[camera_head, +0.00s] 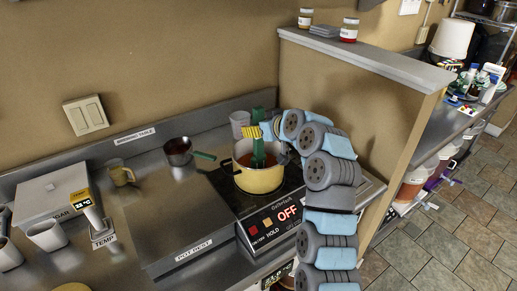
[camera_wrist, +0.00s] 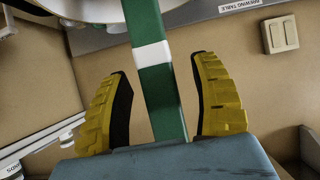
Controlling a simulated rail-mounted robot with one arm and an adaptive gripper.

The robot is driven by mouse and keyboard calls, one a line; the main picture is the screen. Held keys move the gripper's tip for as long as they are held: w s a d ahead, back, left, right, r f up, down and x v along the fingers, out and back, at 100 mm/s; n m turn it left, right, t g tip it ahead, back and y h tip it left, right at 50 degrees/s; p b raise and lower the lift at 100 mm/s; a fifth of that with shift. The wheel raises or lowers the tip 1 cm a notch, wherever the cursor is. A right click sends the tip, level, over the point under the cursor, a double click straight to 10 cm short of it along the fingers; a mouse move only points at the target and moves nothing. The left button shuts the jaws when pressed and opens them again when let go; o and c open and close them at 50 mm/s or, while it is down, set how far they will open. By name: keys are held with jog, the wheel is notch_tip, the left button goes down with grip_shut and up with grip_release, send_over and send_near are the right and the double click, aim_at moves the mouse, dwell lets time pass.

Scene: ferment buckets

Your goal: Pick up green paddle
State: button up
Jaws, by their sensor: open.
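The green paddle (camera_head: 258,152) stands upright in the yellow pot (camera_head: 262,181) on the hot plate in the head view. The pot holds a reddish-brown liquid that hides the paddle's lower end. In the wrist view the paddle's green handle (camera_wrist: 163,95), with a white band, runs between the two yellow fingers of my gripper (camera_wrist: 158,68). The fingers are open, with a visible gap on each side of the handle. In the head view my gripper (camera_head: 262,131) is at the upper part of the handle, above the pot.
The hot plate's panel (camera_head: 270,223) reads OFF. A small saucepan (camera_head: 178,151) with a green handle is left of the pot. A clear cup (camera_head: 240,123) stands behind it. A partition wall (camera_head: 335,85) rises close on the right. The pot rest plate (camera_head: 185,225) is bare.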

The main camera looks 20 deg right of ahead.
grip_shut()
dwell(0.5)
